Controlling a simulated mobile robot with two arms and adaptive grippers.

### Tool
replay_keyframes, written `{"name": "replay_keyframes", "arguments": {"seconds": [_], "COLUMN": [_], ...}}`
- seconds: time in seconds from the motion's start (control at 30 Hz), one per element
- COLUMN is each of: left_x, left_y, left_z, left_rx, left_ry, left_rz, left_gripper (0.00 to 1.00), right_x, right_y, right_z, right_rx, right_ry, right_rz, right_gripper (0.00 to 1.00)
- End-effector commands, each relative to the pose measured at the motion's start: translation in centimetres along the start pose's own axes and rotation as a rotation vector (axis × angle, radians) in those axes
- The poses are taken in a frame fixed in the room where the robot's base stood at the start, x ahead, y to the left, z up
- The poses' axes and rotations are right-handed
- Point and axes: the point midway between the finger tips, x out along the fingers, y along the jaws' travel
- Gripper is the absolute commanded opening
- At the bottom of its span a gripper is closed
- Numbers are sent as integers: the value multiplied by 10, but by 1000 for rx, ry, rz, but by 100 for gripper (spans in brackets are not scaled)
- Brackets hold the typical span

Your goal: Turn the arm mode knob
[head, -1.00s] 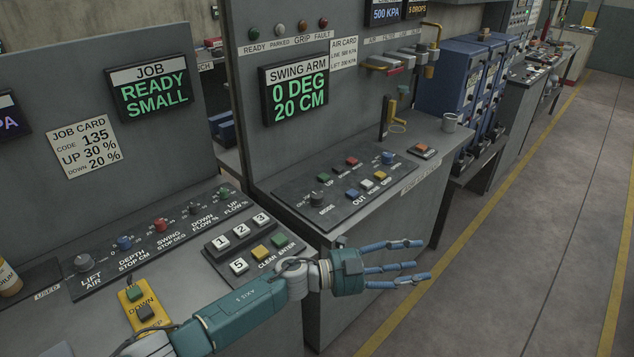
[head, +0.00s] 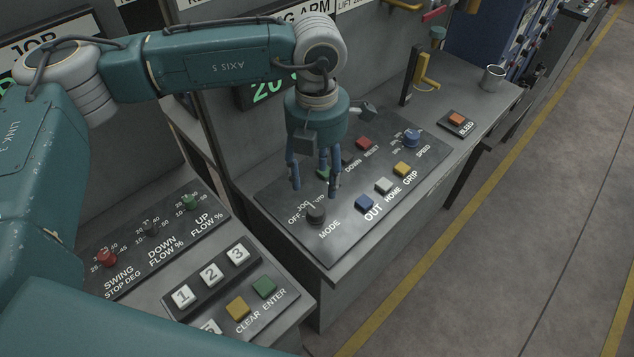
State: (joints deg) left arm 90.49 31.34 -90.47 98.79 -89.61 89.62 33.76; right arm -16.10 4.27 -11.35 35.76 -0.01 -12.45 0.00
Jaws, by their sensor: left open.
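The arm mode knob (head: 316,214) is a dark grey knob on the swing arm panel (head: 345,238), above the label MODE. OFF is printed to its left, and the rest of its scale is partly hidden by my fingers. My left gripper (head: 316,190) hangs fingers-down over the panel, just behind and above the knob. Its blue fingers are apart and hold nothing. In this view I cannot tell whether a fingertip touches the knob or the panel. The green UP button (head: 322,174) is partly hidden behind the fingers. My right gripper is not in view.
Blue OUT (head: 364,203), white HOME (head: 383,186) and yellow GRIP (head: 402,169) buttons sit right of the knob. A red button (head: 364,143), a blue speed knob (head: 412,138) and an orange BLEED button (head: 457,119) lie farther back. A mug (head: 493,78) stands behind.

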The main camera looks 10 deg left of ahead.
Motion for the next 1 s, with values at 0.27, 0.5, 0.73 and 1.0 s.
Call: {"name": "replay_keyframes", "arguments": {"seconds": [0.27,0.5,0.73,1.0], "left_x": [39,82,103,106], "left_y": [1,1,1,1], "left_z": [-2,-2,-1,-1], "left_rx": [-3,-2,-2,-2], "left_ry": [7,6,2,1], "left_rz": [3,1,1,2], "left_gripper": [52,52,52,52], "right_x": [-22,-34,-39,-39], "right_y": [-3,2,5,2], "right_z": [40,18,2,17], "right_rx": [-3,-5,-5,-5], "right_ry": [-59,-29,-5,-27], "right_rz": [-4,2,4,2], "right_gripper": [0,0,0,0]}}
